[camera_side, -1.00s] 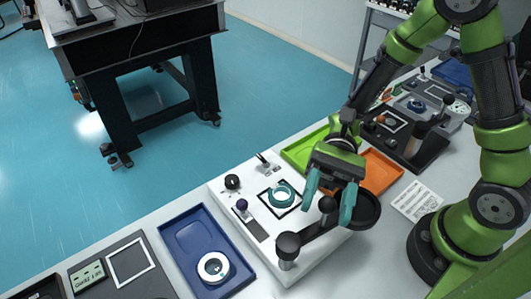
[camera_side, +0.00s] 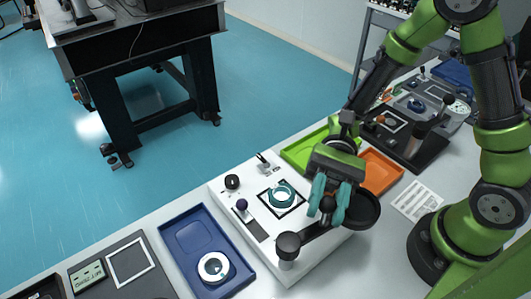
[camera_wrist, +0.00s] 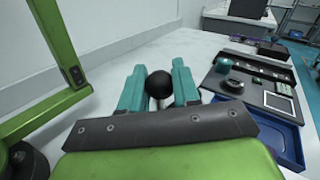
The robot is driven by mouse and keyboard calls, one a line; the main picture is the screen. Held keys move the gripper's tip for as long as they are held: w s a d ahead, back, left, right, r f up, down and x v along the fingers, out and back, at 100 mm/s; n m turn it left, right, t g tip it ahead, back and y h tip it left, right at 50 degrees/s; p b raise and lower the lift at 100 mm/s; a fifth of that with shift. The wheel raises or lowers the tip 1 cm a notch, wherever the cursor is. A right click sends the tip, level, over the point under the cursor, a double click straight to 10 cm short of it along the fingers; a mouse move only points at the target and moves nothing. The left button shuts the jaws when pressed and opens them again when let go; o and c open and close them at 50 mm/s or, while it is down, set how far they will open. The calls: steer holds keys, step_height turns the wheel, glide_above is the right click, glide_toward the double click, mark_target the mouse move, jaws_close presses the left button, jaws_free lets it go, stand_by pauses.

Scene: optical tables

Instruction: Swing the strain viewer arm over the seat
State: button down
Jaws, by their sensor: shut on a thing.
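The strain viewer arm (camera_side: 314,232) is a dark bar pivoting on a post (camera_side: 287,246) at the near corner of a white base (camera_side: 310,268). Its round dark viewer head (camera_side: 364,209) hangs out past the right edge of the base, away from the seat. The seat is a black-outlined square with a teal ring (camera_side: 281,194) on it. My gripper (camera_side: 328,205) has its teal fingers shut on the round black knob on the arm. The knob (camera_wrist: 159,85) shows between the fingers in the wrist view.
A green tray (camera_side: 304,150) and an orange tray (camera_side: 381,172) stand behind the base. A blue tray (camera_side: 190,239) with a white ring-shaped part (camera_side: 213,267) lies to the left. Small dark knobs (camera_side: 232,181) stand on the base. A printed sheet (camera_side: 416,201) lies to the right.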

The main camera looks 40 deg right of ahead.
steer(key=shift+w+g, duration=0.15)
steer(key=shift+g, duration=0.15)
steer(key=w+a+n+g+h, duration=0.2)
steer(key=w+n+g+h, duration=0.4)
steer(key=n+h, duration=0.5)
steer(key=shift+a+n+g+h, duration=0.2)
steer(key=shift+n+g+h, duration=0.35)
steer(key=shift+h, duration=1.95)
steer(key=shift+w+a+h, duration=0.1)
steer(key=shift+a+h, duration=0.05)
steer(key=shift+h, duration=0.25)
steer(key=c, duration=0.8)
jaws_free()
steer(key=shift+c, duration=0.2)
steer(key=shift+r, duration=0.15)
